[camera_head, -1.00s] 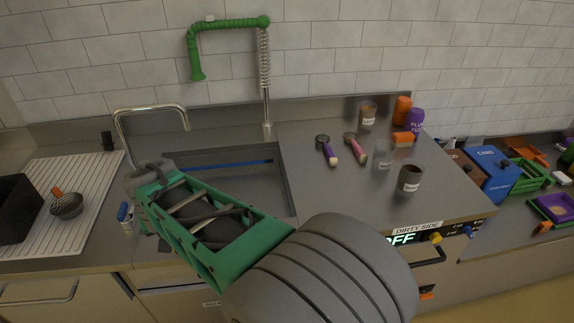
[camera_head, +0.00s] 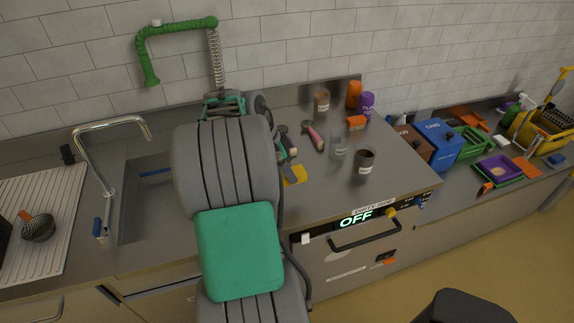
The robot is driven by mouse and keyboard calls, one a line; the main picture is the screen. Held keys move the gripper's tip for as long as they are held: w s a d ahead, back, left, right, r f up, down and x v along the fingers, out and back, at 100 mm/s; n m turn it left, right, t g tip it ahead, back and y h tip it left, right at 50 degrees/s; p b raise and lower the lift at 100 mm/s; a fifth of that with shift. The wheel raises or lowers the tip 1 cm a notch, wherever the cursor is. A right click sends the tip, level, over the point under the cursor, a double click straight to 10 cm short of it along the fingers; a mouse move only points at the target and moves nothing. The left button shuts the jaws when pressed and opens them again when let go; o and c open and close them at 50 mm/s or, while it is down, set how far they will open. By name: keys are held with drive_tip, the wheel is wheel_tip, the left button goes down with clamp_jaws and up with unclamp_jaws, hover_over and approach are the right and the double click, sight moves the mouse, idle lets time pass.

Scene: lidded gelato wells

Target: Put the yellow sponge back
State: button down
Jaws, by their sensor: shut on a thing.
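A yellow sponge (camera_head: 294,174) shows just right of my grey arm, over the steel counter, with its left part hidden. My gripper (camera_head: 289,158) is just above it, mostly hidden behind my own arm, and is shut on the sponge. I cannot tell whether the sponge touches the counter.
A pink-handled tool (camera_head: 314,137), a clear cup (camera_head: 338,147) and dark cups (camera_head: 363,164) stand or lie close right of my gripper. The sink (camera_head: 145,205) is left. Blue box (camera_head: 436,143) and green crate (camera_head: 474,141) are right. The counter's front right is clear.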

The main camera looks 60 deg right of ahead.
drive_tip(key=shift+f, duration=0.1)
drive_tip(key=shift+w+f+b, duration=0.1)
drive_tip(key=shift+f+b, duration=0.1)
drive_tip(key=shift+b, duration=0.3)
wheel_tip(320, 180, down, 8)
drive_tip(key=b, duration=0.6)
drive_tip(key=shift+r+b, duration=0.25)
drive_tip(key=shift+b, duration=0.1)
drive_tip(key=shift+f+b, duration=0.4)
drive_tip(key=c, duration=1.1)
unclamp_jaws()
drive_tip(key=shift+o, duration=0.5)
drive_tip(key=o, duration=0.5)
